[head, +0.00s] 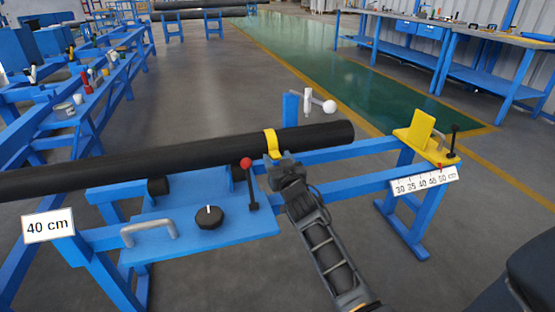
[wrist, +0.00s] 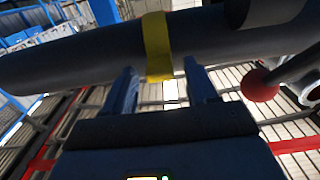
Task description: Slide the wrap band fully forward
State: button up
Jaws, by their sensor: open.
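The yellow wrap band (head: 270,143) sits around the long black pipe (head: 130,165), a short way in from the pipe's right end. My gripper (head: 282,168) is just in front of and below the band in the head view. In the wrist view my gripper (wrist: 161,72) is open, with one blue finger on each side of the band's lower part (wrist: 157,45). The fingertips are close to the pipe (wrist: 90,62); I cannot tell whether they touch the band. The far side of the band is hidden.
A red-knobbed lever (head: 248,180), a black dial (head: 209,217) and a grey handle (head: 148,230) stand on the blue frame left of my arm. A yellow stop plate (head: 418,128) and a scale (head: 425,182) are at right. A white lever (head: 308,102) stands behind the pipe.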

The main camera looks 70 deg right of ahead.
jog(key=shift+w+d, duration=0.2)
jog(key=shift+d, duration=0.05)
jog(key=shift+c, duration=0.3)
grip_shut()
